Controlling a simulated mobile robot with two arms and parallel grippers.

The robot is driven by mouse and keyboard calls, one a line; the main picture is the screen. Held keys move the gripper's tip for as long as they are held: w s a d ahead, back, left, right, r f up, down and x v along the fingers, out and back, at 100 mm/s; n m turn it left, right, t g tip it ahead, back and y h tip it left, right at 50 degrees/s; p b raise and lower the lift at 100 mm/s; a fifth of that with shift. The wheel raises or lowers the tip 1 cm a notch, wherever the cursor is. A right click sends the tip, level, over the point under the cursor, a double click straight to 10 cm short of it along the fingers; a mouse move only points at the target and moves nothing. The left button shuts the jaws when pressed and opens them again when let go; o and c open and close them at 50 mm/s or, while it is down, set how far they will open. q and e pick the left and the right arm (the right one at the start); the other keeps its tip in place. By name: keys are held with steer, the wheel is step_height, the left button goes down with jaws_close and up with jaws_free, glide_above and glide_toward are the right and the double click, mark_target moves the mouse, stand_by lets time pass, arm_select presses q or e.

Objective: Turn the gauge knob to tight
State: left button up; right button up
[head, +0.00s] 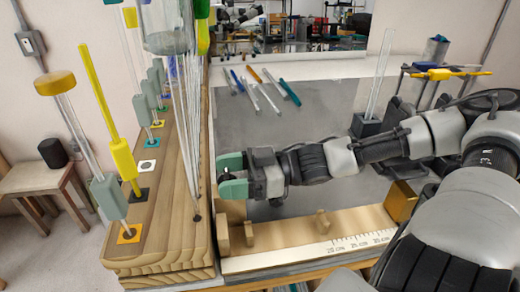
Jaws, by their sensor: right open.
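The gauge (290,236) is a wooden board with a printed centimetre scale along the front of the bench. Two small wooden pieces stand on it, one near its left end (249,233) and one near its middle (323,221). A brass block (401,201) sits at its right end. I cannot tell which of these parts is the knob, nor its setting. My right gripper (226,174) has teal fingertips, spread apart with nothing visible between them. It is above and behind the gauge's left end, beside the wooden rack. My left gripper is not in view.
A wooden rack (183,235) with several upright glass rods and coloured clamps stands close left of my right gripper. Several pens (262,91) lie on the grey mat (315,119). A dark holder (366,126) with an upright clear rod stands behind my right forearm.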

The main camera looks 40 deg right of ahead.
steer(key=p+v, duration=0.4)
steer(key=v, duration=0.6)
steer(key=shift+s+d, duration=0.1)
stand_by(0.5)
